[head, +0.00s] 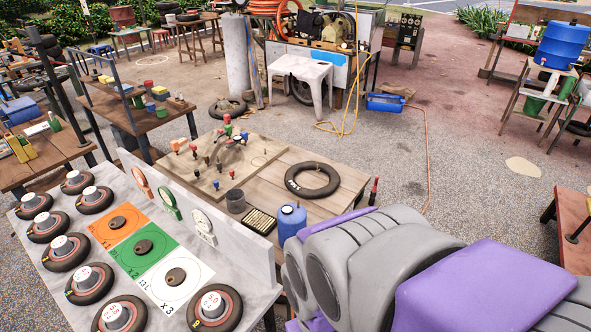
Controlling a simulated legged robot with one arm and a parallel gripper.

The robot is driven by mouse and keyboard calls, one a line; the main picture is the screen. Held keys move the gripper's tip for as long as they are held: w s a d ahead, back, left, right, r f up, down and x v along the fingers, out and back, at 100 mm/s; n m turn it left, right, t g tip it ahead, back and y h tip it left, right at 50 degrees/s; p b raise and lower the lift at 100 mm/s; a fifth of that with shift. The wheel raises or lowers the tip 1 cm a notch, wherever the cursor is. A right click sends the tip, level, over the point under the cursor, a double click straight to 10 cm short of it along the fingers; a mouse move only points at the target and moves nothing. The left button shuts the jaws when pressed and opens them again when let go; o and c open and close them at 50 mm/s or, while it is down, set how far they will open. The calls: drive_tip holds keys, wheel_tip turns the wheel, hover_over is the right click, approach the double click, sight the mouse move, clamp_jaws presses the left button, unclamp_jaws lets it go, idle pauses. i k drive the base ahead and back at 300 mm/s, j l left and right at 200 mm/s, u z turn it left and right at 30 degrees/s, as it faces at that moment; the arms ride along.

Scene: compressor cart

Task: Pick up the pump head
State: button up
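I cannot make out for certain which thing is the pump head. The compressor cart (340,60) stands at the back centre, with a coiled orange hose (290,20) on its left. A yellow hose (357,100) hangs from its right side down to the ground. On the middle wooden table (345,180), a flat board (205,180) bears several small coloured fittings, including a small cluster with red and green tops (228,128). My grey and purple arm links fill the lower right. My gripper does not show, so its opening and any contact are hidden.
A pale panel (215,240) stands beside the tyre display (150,250) at lower left. Gravel on the right is mostly open.

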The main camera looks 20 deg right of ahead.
sight(227, 117)
drive_tip(key=l+z, duration=0.25)
drive_tip(key=z, duration=0.3)
drive_tip(key=i+l+z, duration=0.35)
drive_tip(key=l, duration=0.3)
drive_tip(key=i+l+z, duration=0.35)
drive_tip(key=l, duration=0.25)
drive_tip(key=i+l+z, duration=0.35)
drive_tip(key=i, duration=0.25)
drive_tip(key=i+l, duration=0.15)
drive_tip(key=i, duration=0.4)
drive_tip(key=i+l, duration=0.2)
drive_tip(key=i, duration=0.4)
drive_tip(key=i+l, duration=0.15)
drive_tip(key=i, duration=0.4)
drive_tip(key=i+j+u, duration=0.25)
drive_tip(key=u, duration=0.25)
drive_tip(key=i+j+u, duration=0.1)
drive_tip(key=i+u, duration=0.7)
drive_tip(key=u, duration=0.15)
drive_tip(key=i+l+u, duration=0.15)
drive_tip(key=i+u, duration=0.2)
drive_tip(key=u, duration=0.15)
drive_tip(key=i+j+u, duration=0.3)
drive_tip(key=i+u, duration=0.6)
drive_tip(key=i, duration=0.15)
drive_tip(key=i+u, duration=0.45)
drive_tip(key=i+j, duration=0.35)
drive_tip(key=i, duration=0.15)
